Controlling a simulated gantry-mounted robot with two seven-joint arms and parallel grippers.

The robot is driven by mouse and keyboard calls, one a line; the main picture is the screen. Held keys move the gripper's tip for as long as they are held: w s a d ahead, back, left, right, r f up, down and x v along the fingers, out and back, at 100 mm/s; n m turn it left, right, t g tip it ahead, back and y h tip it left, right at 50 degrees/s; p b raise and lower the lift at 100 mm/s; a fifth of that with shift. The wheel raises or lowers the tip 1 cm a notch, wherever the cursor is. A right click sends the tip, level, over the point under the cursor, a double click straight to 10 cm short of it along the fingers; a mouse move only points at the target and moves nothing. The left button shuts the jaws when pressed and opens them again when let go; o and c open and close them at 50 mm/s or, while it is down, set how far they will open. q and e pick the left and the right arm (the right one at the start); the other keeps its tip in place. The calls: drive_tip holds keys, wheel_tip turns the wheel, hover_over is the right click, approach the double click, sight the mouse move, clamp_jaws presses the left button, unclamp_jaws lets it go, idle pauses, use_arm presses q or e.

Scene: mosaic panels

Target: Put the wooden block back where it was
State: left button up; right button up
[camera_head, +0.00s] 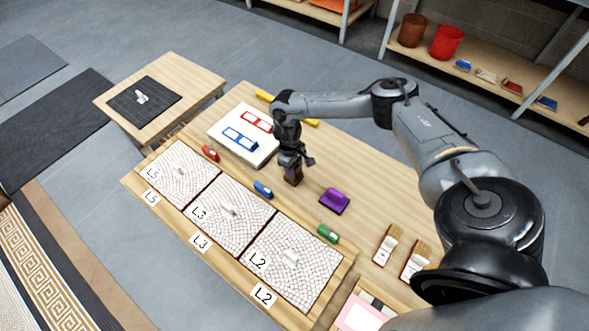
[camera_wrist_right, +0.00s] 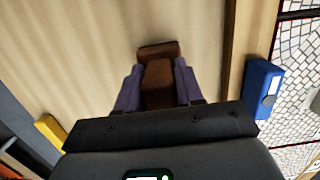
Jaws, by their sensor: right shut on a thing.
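My right gripper (camera_head: 291,165) is over the wooden table, behind the blue piece and left of the purple piece. It is shut on the dark brown wooden block (camera_head: 293,176). In the right wrist view the block (camera_wrist_right: 158,72) sits between the two purple-grey fingers, with its far end showing beyond the tips. I cannot tell whether the block touches the table or is slightly above it. My left gripper is not in view.
Mosaic panels labelled L5 (camera_head: 182,168), L3 (camera_head: 228,221) and L2 (camera_head: 290,271) lie along the front. Small red (camera_head: 210,153), blue (camera_head: 263,189) and green (camera_head: 328,234) pieces stand behind them. A purple piece (camera_head: 335,201) and two brushes (camera_head: 388,244) are to the right. A white board (camera_head: 228,149) lies left.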

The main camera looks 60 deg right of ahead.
drive_tip(key=o, duration=0.6)
drive_tip(key=shift+f, duration=0.1)
drive_tip(key=o, duration=0.4)
drive_tip(key=shift+o, duration=0.2)
